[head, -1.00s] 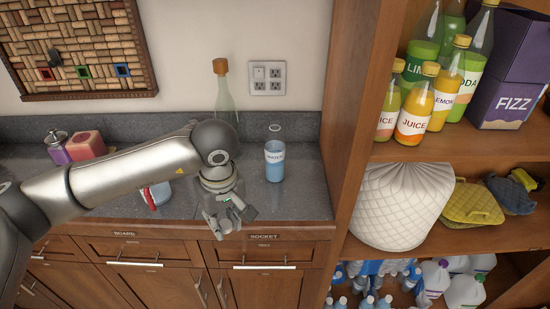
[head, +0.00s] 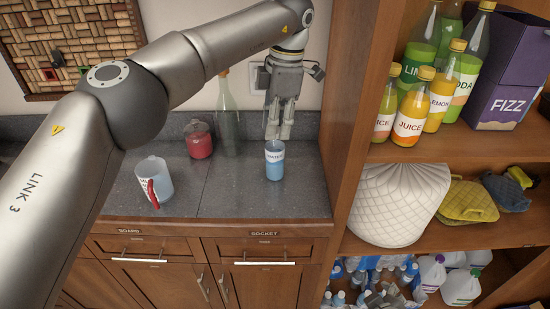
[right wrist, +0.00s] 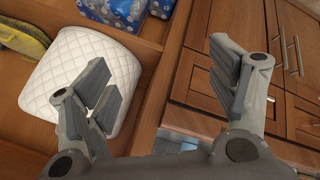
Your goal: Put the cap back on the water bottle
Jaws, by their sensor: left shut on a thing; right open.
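The water bottle (head: 274,168), clear with blue water and a WATER label, stands upright on the counter in the head view. My left gripper (head: 278,134) points down directly above it. Its fingers are shut and cover the bottle's mouth and neck. The cap itself is hidden, apparently between the fingertips; I cannot tell whether it touches the bottle. My right gripper (right wrist: 165,85) is open and empty in the right wrist view, in front of the cabinets and shelf.
A pitcher with a red handle (head: 153,183), a red jar (head: 200,144) and a corked green bottle (head: 227,120) stand left of the water bottle. A wooden shelf side (head: 350,120) rises close on the right. The counter front (head: 235,200) is clear.

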